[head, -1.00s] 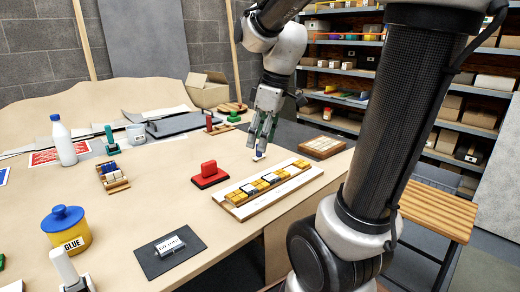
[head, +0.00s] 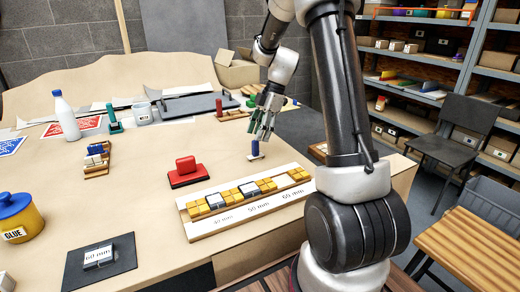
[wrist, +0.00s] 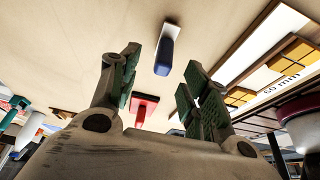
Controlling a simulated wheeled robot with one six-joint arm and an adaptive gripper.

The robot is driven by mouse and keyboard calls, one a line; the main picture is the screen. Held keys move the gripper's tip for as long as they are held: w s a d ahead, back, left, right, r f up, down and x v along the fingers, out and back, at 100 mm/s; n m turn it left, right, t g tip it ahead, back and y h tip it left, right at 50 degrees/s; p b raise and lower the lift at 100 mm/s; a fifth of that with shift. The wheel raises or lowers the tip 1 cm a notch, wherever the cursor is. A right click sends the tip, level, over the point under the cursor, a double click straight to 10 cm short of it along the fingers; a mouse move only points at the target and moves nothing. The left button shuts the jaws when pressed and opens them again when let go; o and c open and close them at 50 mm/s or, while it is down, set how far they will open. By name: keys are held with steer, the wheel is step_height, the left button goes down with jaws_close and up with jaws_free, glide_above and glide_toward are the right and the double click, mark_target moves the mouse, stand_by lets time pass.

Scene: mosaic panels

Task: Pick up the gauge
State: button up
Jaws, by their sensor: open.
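A small upright blue handle on a white base (head: 254,149), which may be the gauge, stands on the tan bench behind the yellow strip. My gripper (head: 264,128) hangs just above and behind it, open and empty. In the wrist view the blue piece (wrist: 165,52) shows beyond and between the two spread fingertips (wrist: 158,75), apart from both. A grey block marked with "mm" (head: 98,256) lies on a dark mat (head: 75,278) at the front left. I cannot tell for certain which piece is the gauge.
A white board (head: 215,228) with yellow and grey tiles lies in front of the blue piece. A red-handled block (head: 187,172) stands to its left. A glue pot (head: 15,215) and white bottle (head: 66,115) are farther left. The bench between is clear.

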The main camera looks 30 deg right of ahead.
mark_target(252, 150)
steer(key=x, duration=0.7)
steer(key=shift+s+a+f, duration=0.2)
steer(key=shift+a+f, duration=0.05)
steer(key=shift+c, duration=0.4)
jaws_close()
